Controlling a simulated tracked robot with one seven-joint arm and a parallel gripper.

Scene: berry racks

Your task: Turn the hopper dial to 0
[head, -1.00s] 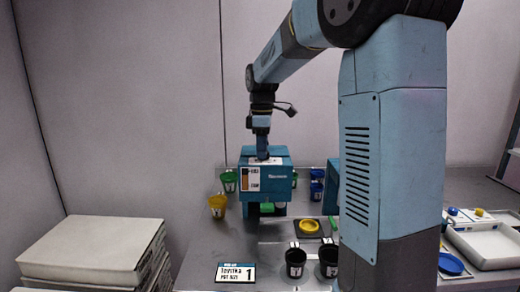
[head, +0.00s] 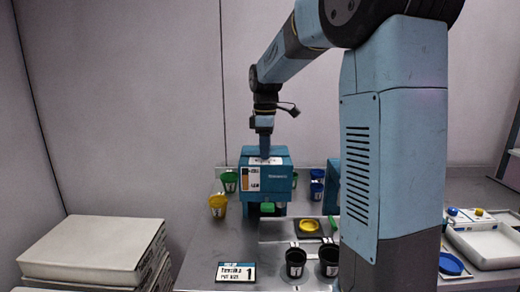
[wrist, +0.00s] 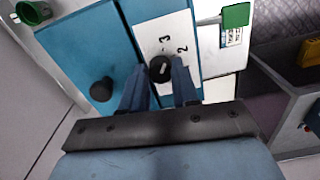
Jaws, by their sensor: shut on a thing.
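The blue hopper (head: 278,183) stands on the grey bench in the head view, with a white dial panel on its top. In the wrist view the hopper dial (wrist: 160,68) is a round black knob with a short white mark. It sits on the white panel (wrist: 150,25), where the figures 3 and 2 show; other figures are hidden or out of view. The exact setting is hard to read. My gripper (wrist: 160,80) points down over the hopper, its two blue fingers shut on the dial. In the head view my gripper (head: 264,152) hides the dial.
A second black knob (wrist: 101,89) sits on the blue surface beside the panel. Green cups (head: 229,182) and a yellow cup (head: 217,205) stand left of the hopper. Black cups (head: 295,262) and a sign (head: 236,272) are in front. White boxes (head: 92,245) are stacked at left.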

